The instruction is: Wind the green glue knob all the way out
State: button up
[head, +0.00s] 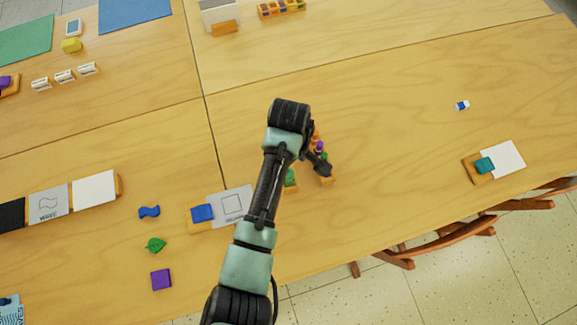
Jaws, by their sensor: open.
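Small colored parts stand close together on the wooden table beside and partly behind my arm, in the head view. A purple part (319,146) is among them, and a small green part (324,157) shows just below it, close to my gripper. A larger green piece (291,178) lies left of my gripper on a wooden block. I cannot tell which green part is the glue knob. My gripper (321,167) is open, low over these parts. Its fingers are dark and small here, and I cannot tell whether they touch or surround a knob.
A blue piece (202,213) sits by a grey card (233,203) left of my arm. A teal piece (485,165) on a wooden block and a white card (503,158) are at right. Chairs (440,243) stand along the front edge. The table right of my gripper is mostly clear.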

jog(key=shift+n, duration=0.7)
jog(key=shift+f+b, duration=0.55)
jog(key=shift+f, duration=0.6)
jog(key=shift+c, duration=0.2)
jog(key=c, duration=1.4)
jog(key=shift+r+m, duration=0.1)
jog(key=shift+m, duration=0.2)
